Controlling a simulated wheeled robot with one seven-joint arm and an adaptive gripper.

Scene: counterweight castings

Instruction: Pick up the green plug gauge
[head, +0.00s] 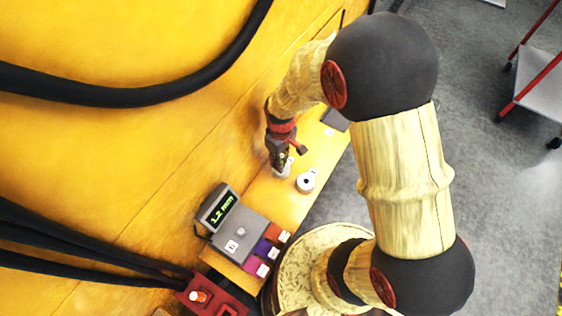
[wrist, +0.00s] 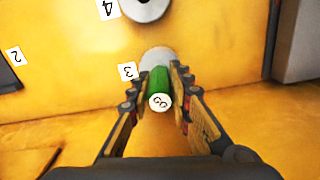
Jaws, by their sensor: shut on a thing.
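The green plug gauge (wrist: 159,82) stands between my gripper's fingers in the wrist view. Its round white end is marked "GO" and faces the camera. My gripper (wrist: 160,92) is shut on it, with a finger against each side. A pale round piece (wrist: 155,57) shows just behind the gauge, beside a label "3". In the head view my gripper (head: 281,160) is low over the yellow ledge, and the gauge is mostly hidden by the fingers. I cannot tell whether the gauge touches what is below it.
A white ring-shaped piece (head: 306,181) stands on the ledge close to my gripper. A grey box with a green display (head: 220,208) and several coloured blocks (head: 268,252) are nearer the front. Black hoses (head: 150,92) run along the yellow surface at left.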

